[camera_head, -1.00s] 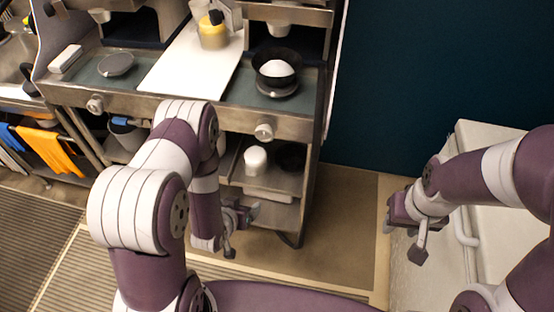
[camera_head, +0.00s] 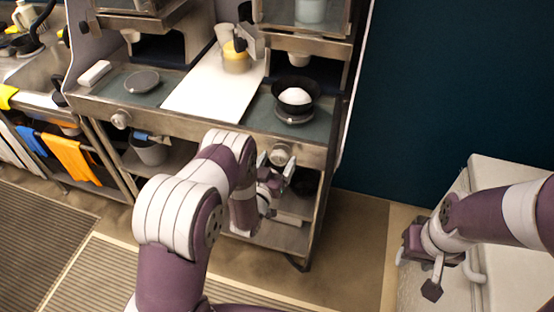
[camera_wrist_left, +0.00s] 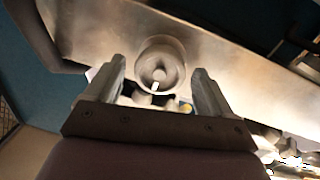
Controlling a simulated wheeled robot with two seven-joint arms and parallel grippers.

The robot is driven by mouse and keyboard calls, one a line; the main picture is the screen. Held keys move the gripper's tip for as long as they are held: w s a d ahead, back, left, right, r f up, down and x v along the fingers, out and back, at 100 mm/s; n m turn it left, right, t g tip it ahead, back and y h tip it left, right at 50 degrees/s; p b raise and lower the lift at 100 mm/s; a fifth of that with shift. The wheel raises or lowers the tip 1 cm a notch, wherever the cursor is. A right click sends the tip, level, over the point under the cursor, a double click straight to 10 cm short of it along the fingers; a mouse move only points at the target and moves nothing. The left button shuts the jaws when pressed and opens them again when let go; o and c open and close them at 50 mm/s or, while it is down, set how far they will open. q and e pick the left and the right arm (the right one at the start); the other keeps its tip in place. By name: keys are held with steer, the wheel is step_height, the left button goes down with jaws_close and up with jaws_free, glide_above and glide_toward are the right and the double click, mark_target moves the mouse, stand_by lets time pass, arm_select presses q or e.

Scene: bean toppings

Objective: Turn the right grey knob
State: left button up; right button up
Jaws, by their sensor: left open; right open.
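The right grey knob (camera_head: 280,154) sits on the front panel of the metal counter, below the black bowl. In the left wrist view the knob (camera_wrist_left: 160,64) is a round disc with a small white mark at its lower edge, just beyond the fingertips. My left gripper (camera_head: 277,170) is open right in front of the knob. In the left wrist view its two fingers (camera_wrist_left: 158,78) stand apart with the knob between and beyond them, not gripped. My right gripper (camera_head: 434,275) is open and empty, away at the right over a white cabinet.
A left knob (camera_head: 121,119) is on the same front panel (camera_head: 195,126). A black bowl with white contents (camera_head: 295,95) stands on the right burner. A white board (camera_head: 212,90) lies between the burners. A shelf with containers is below. The dark wall at right is clear.

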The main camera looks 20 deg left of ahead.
arm_select(q)
steer(key=c, duration=1.1)
steer(key=shift+o, duration=0.3)
steer(key=shift+m, duration=0.4)
steer(key=m+b, duration=0.1)
steer(key=m, duration=0.2)
steer(key=shift+d+m+b, duration=0.1)
steer(key=shift+m+b, duration=0.2)
steer(key=shift+b, duration=0.05)
steer(key=m+b, duration=0.1)
steer(key=m, duration=0.4)
steer(key=shift+g+y+b, duration=0.3)
steer(key=shift+y+b, duration=0.05)
steer(key=shift+y, duration=0.05)
steer(key=m+b, duration=0.1)
steer(key=m, duration=0.3)
steer(key=shift+d+f+b, duration=0.1)
steer(key=shift+d+b, duration=0.05)
steer(key=shift+b, duration=0.15)
steer(key=shift+m+y+b, duration=0.6)
steer(key=shift+m+b, duration=0.2)
steer(key=shift+m, duration=1.7)
